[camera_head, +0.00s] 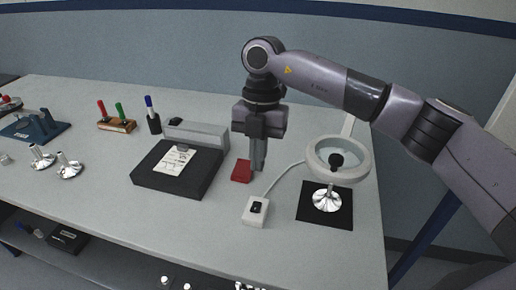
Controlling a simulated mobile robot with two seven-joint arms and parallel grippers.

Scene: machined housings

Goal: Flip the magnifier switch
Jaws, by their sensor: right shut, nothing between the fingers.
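The magnifier (360,171) is a white ring on a stand at the right of the table, above a black mat. A cable runs from it to a small white switch box (253,217) with a black rocker switch (257,207) on top. My right gripper (258,170) points down behind the switch box, its fingers shut and empty. It is beside a small red block (241,172) and apart from the switch. Whether the gripper touches the block cannot be told. My left gripper is not in view.
A shiny metal part (327,200) stands on the black mat (312,214) under the ring. A black device with a paper label (147,178) is left of my gripper. Pens in holders and metal parts stand farther left. The table front near the switch box is clear.

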